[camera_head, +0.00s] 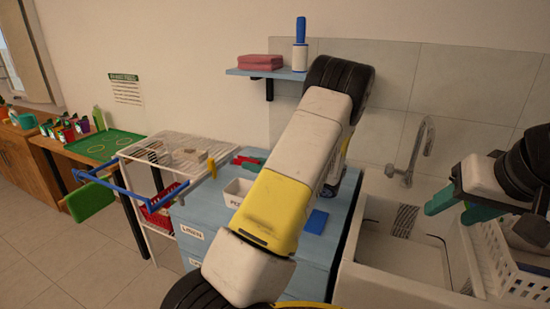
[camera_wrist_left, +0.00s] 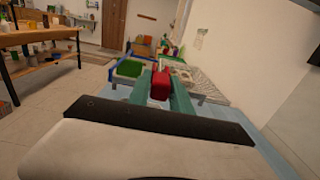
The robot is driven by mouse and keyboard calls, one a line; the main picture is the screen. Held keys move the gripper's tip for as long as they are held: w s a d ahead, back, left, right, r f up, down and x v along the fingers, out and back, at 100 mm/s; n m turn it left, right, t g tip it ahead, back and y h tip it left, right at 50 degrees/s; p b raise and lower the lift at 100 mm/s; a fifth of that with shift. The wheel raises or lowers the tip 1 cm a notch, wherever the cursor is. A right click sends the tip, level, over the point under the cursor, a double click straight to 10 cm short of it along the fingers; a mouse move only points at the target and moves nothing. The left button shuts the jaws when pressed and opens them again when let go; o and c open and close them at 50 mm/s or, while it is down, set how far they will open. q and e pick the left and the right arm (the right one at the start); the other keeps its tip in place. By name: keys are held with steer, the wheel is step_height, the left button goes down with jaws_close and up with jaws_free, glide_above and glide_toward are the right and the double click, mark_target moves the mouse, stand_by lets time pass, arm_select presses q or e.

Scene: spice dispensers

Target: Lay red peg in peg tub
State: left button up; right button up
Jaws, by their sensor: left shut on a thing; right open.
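The red peg (camera_wrist_left: 160,86) is held between the teal fingers of my left gripper (camera_wrist_left: 161,92) in the left wrist view. In the head view, the left gripper (camera_head: 249,162) shows as a small patch of red and teal just behind the white peg tub (camera_head: 232,197), mostly hidden by my left arm. The tub stands on the blue cabinet top. Its label is partly covered by my arm, and its inside is hard to see. My right gripper (camera_head: 458,208) is open and empty, over the sink's right side.
A white rack table (camera_head: 165,140) with a blue rail stands left of the blue cabinet (camera_head: 195,212). A blue pad (camera_head: 316,221) lies on the cabinet's right. The sink (camera_head: 400,255) and a white basket (camera_head: 497,262) are at right. A wall shelf (camera_head: 265,73) hangs above.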

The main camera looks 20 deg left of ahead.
arm_select(q)
steer(key=shift+f, duration=2.9)
steer(key=o, duration=1.1)
steer(key=shift+c, duration=0.2)
steer(key=d, duration=0.7)
steer(key=shift+s+d, duration=0.35)
steer(key=shift+d, duration=0.05)
